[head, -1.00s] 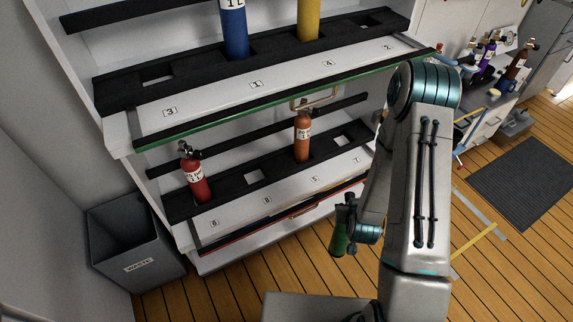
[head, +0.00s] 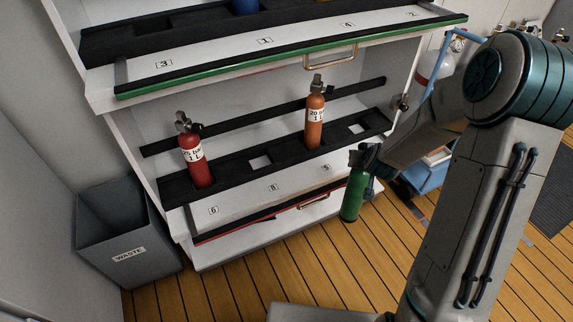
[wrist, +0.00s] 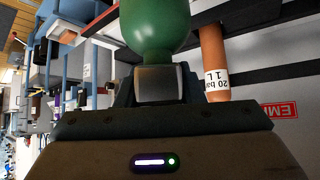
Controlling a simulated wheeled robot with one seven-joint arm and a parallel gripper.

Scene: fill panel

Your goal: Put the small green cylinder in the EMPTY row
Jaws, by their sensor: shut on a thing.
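My gripper (head: 364,157) is shut on the small green cylinder (head: 353,198). The cylinder hangs nearly upright in front of the lower rack's right end, clear of the rack and the floor. Its green body also shows at the top of the wrist view (wrist: 155,25). The lower rack (head: 225,170) has a red front strip; a partly cut-off red label reading "EM…" (wrist: 278,111) shows in the wrist view. A red cylinder (head: 195,165) stands at its left and an orange one (head: 314,125) right of the middle. Open square holes show at 8 (head: 260,162) and at the far right (head: 357,128).
The upper shelf with a green edge (head: 290,62) and a handle overhangs the lower rack. A grey waste bin (head: 130,225) stands at the left. A blue box (head: 428,172) is behind my arm. The wooden floor in front is clear.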

